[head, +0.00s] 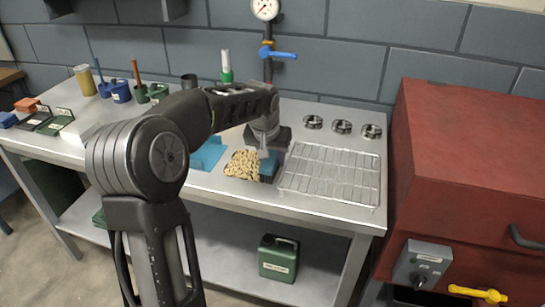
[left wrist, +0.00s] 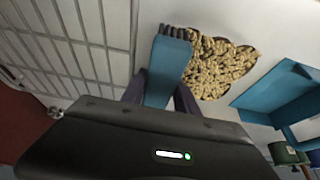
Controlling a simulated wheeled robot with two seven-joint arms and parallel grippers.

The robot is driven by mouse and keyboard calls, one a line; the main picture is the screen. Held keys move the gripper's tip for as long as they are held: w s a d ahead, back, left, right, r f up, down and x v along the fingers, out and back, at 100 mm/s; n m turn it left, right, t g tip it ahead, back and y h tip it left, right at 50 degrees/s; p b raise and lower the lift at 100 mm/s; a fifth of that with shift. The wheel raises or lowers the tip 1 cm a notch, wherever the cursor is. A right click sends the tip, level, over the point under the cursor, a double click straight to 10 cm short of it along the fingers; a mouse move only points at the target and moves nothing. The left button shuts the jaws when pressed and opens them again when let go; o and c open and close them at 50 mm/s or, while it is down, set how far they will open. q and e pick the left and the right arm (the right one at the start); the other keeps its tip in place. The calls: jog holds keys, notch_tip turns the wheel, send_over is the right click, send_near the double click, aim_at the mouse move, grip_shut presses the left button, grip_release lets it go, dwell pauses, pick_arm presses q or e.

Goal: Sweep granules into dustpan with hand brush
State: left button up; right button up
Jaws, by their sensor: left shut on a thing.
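The tan granules (head: 242,165) lie in a loose pile on the metal bench; they also show in the left wrist view (left wrist: 222,66). The blue dustpan (head: 208,155) lies just left of the pile, apart from it in the left wrist view (left wrist: 272,92). My left gripper (head: 266,150) is shut on the blue hand brush (left wrist: 168,68), whose dark bristles are at the pile's right edge in the head view (head: 268,171). Whether the bristles press on the bench is unclear. My left arm hides part of the bench. My right gripper is out of view.
A wire rack (head: 333,175) lies close to the right of the brush. A gauge stand (head: 267,55) rises behind it, with a blue lever. Several metal rings (head: 342,127) stand at the back right. A red cabinet (head: 465,170) stands right of the bench.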

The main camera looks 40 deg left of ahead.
pick_arm(q)
jog(key=shift+s+a+f, duration=0.1)
jog(key=shift+s+a, duration=0.2)
jog(key=shift+a, duration=0.35)
jog(key=shift+s+a, duration=0.1)
jog(key=shift+a, duration=0.05)
jog(key=shift+s+a+f, duration=0.1)
jog(key=shift+s+a, duration=0.1)
jog(key=shift+a, duration=0.4)
jog(key=shift+s+a, duration=0.1)
jog(key=shift+a, duration=0.05)
jog(key=shift+s+a, duration=0.15)
jog(key=shift+a, duration=0.4)
jog(key=shift+a, duration=0.1)
jog(key=shift+s+a+p, duration=0.2)
jog(key=shift+a+p, duration=0.2)
jog(key=shift+a, duration=0.15)
dwell(0.4)
